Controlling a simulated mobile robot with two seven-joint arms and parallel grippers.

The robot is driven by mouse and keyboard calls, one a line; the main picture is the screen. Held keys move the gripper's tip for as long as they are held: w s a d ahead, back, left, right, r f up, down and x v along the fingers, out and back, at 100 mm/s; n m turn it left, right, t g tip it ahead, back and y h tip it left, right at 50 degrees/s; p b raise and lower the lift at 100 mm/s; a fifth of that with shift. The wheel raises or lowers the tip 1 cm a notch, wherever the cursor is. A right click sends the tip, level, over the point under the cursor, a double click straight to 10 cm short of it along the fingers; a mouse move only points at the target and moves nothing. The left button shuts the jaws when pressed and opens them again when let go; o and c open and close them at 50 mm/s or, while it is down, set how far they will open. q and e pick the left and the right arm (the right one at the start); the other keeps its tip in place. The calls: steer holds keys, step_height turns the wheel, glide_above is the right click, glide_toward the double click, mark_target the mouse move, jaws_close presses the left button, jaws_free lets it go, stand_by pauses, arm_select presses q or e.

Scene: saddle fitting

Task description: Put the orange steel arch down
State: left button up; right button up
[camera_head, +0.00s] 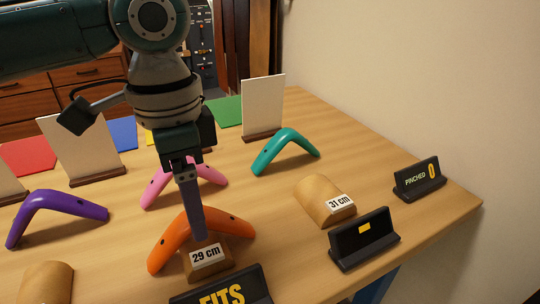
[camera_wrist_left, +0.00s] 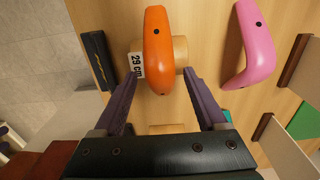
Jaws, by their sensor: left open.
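The orange steel arch (camera_head: 170,240) sits over the wooden block labelled "29 cm" (camera_head: 207,258) on the table. In the left wrist view the orange arch (camera_wrist_left: 158,50) lies across the block (camera_wrist_left: 181,52), between and beyond my fingertips. My left gripper (camera_head: 194,238) comes down from above at the arch; it also shows in the left wrist view (camera_wrist_left: 160,78) with its fingers apart and nothing clamped between them. The arm hides part of the arch in the head view. My right gripper is not in view.
A pink arch (camera_head: 157,188), a teal arch (camera_head: 286,146) and a purple arch (camera_head: 62,200) stand nearby. A "31 cm" block (camera_head: 316,196) is to the right. A "FITS" sign (camera_head: 222,291) is in front, a "PINCHED" sign (camera_head: 419,179) at the right edge. Upright panels (camera_head: 263,105) stand behind.

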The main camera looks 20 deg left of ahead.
arm_select(q)
step_height(320, 180, up, 8)
steer(key=p, duration=0.1)
steer(key=s+d+f+h, duration=0.1)
steer(key=s+d+f, duration=0.1)
steer(key=d, duration=0.1)
steer(key=s+d+f+t+h, duration=0.1)
steer(key=s+d+f, duration=0.1)
steer(key=d+f, duration=0.1)
steer(key=s+d+f+t, duration=0.1)
steer(key=s+d+f, duration=0.1)
steer(key=s+d, duration=0.1)
steer(key=shift+s+d+f+n+h, duration=0.15)
steer(key=shift+d+n+h, duration=0.15)
steer(key=shift+d+h, duration=0.15)
steer(key=s+n, duration=0.2)
steer(key=s+a+f+t, duration=0.1)
steer(key=shift+s+f+n+y, duration=0.1)
steer(key=shift+s+n+y, duration=0.15)
steer(key=shift+s+n, duration=0.15)
steer(key=s+a+n, duration=0.1)
steer(key=a, duration=0.1)
steer(key=s+a+n+y, duration=0.1)
steer(key=s+a, duration=0.1)
steer(key=s+a+y, duration=0.1)
steer(key=s, duration=0.1)
steer(key=shift+a+f+n+t, duration=0.25)
steer(key=shift+a+n+t, duration=0.05)
steer(key=shift+a+n, duration=0.1)
